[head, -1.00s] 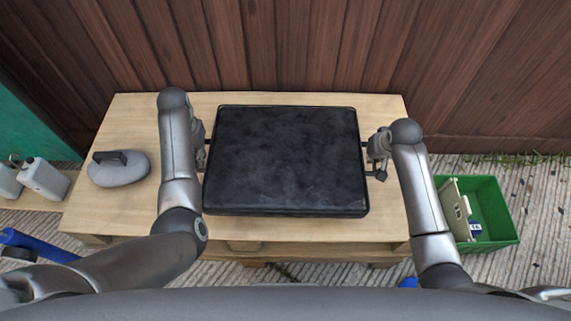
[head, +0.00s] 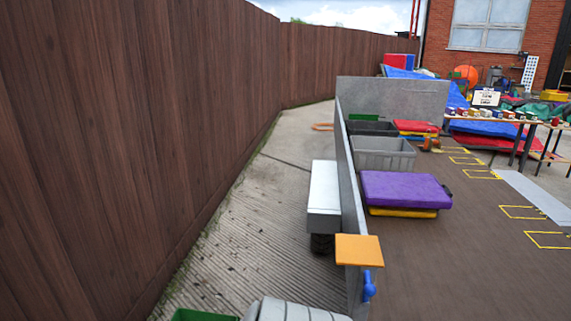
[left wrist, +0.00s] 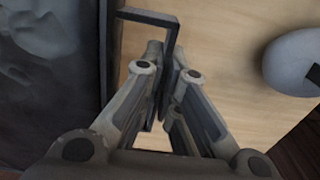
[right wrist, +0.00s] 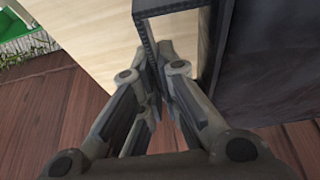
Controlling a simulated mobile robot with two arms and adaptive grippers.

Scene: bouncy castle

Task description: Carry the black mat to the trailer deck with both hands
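The black mat shows only at the edges of the wrist views: on the left in the left wrist view (left wrist: 50,75) and on the right in the right wrist view (right wrist: 275,65). My left gripper (left wrist: 167,85) is shut on the dark handle at one side of the mat. My right gripper (right wrist: 153,82) is shut on the handle at the opposite side. Whether the mat rests on the wooden table (left wrist: 225,50) or is just above it, I cannot tell. The brown trailer deck (head: 450,275) is in the head view; my grippers are not in that view.
On the deck, a purple mat (head: 405,190) lies on a yellow one, near a grey crate (head: 383,155). Open deck lies in front. A grey side wall (head: 347,170) and a wooden fence (head: 120,150) stand left. A grey rounded object (left wrist: 295,62) sits on the table.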

